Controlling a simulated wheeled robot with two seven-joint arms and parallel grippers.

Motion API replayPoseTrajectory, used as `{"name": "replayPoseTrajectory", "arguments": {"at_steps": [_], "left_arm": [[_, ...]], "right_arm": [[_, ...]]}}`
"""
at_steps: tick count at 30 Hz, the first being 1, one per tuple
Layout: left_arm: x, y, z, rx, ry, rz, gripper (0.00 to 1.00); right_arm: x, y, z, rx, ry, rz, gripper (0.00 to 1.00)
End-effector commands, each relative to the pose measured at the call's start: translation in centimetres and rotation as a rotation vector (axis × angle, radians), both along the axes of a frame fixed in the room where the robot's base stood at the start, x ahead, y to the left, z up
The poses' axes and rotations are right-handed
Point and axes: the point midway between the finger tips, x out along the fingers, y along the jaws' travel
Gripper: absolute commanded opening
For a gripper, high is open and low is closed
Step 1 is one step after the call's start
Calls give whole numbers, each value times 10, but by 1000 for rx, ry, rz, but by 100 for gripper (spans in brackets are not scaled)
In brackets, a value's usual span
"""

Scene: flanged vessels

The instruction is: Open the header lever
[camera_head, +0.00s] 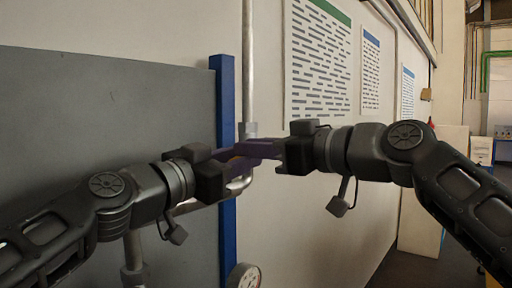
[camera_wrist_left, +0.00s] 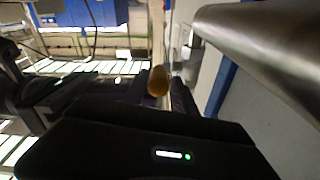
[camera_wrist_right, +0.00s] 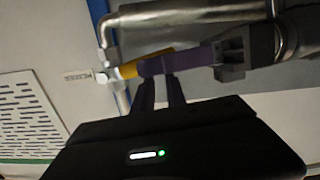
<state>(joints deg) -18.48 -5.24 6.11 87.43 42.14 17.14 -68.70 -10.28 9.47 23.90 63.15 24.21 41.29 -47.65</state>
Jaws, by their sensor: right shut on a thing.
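The header lever (camera_wrist_right: 129,70) shows in the right wrist view as a yellow bar on a silver fitting beside the pipework. My right gripper (camera_wrist_right: 160,83) is shut on it with its purple fingers. The lever's rounded orange end (camera_wrist_left: 158,80) shows in the left wrist view, between the fingertips of my left gripper (camera_wrist_left: 168,92). The picture does not settle whether the left fingers are open or shut. In the head view my left gripper (camera_head: 238,157) and right gripper (camera_head: 276,149) meet nose to nose, hiding most of the lever.
A thick metal pipe (camera_wrist_left: 275,45) runs close to my left wrist. A blue post (camera_head: 226,100) edges the grey panel (camera_head: 100,110). A thin vertical pipe (camera_head: 248,70) stands behind the grippers. A round gauge (camera_head: 244,277) sits below them. Posters hang on the wall to the right.

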Motion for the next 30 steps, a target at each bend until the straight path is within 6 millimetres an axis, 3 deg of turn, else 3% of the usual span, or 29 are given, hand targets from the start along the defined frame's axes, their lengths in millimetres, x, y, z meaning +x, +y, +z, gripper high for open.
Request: {"name": "replayPoseTrajectory", "arguments": {"at_steps": [1,12,30], "left_arm": [[-14,0,11,-11,-19,-11,45],[-52,34,1,-7,-14,-2,45],[-54,40,-8,-1,-2,2,45]], "right_arm": [[11,-4,-12,-16,14,-15,0],[11,-5,-10,-13,11,-19,0],[3,-2,-4,-5,3,-10,0]]}}
